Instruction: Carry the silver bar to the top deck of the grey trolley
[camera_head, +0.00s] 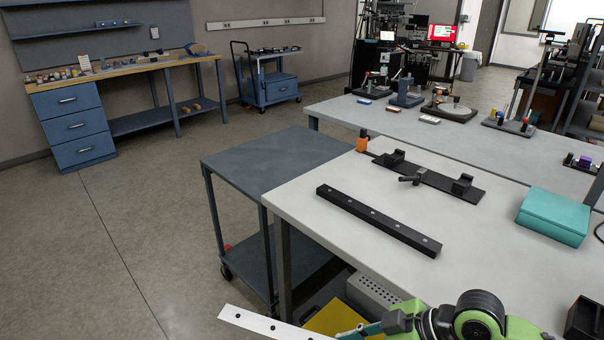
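The silver bar (262,325), long and flat with dark holes, shows at the bottom edge, off the white table's near left side and over the floor. My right gripper (352,334) comes in from the lower right on a green and black arm. It appears shut on the bar's right end; the fingertips and the grip are partly cut off by the frame edge. The grey trolley (265,160) stands beyond, against the table's left side, with an empty top deck and a lower shelf. The bar is apart from it, nearer to me. My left gripper is not in view.
The white table (310,210) holds a black bar with holes (375,220), a black fixture (428,178), an orange-topped item (362,141) and a teal box (553,216). A yellow item (335,318) and a grey perforated box (372,294) sit below. Floor left of the trolley is clear.

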